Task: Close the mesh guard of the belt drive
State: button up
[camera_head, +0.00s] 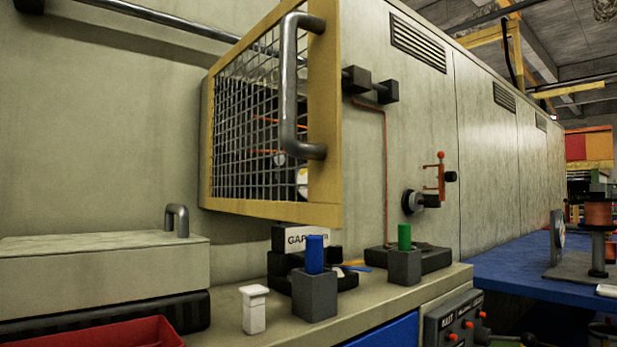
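The mesh guard (322,110) is a yellow frame with grey wire mesh, upright at the upper middle of the head view. A thick grey bar handle (289,90) is fixed to its right, nearer upright. The guard appears to stand out at an angle from the pale machine wall, its handle edge towards me. Its hinge and any gap behind the handle edge cannot be made out. Parts of a dial and an orange line show through the mesh; the belt drive itself cannot be made out. My gripper is not in view.
Below the guard, a ledge holds a white post (254,310), a grey block with a blue peg (315,255) and one with a green peg (404,237). Black blocks (357,80) project right of the guard. A red tray (125,335) lies lower left.

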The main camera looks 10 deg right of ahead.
aim_at(323, 149)
jog(key=z, duration=1.25)
jog(key=k, duration=0.95)
jog(key=u, duration=0.95)
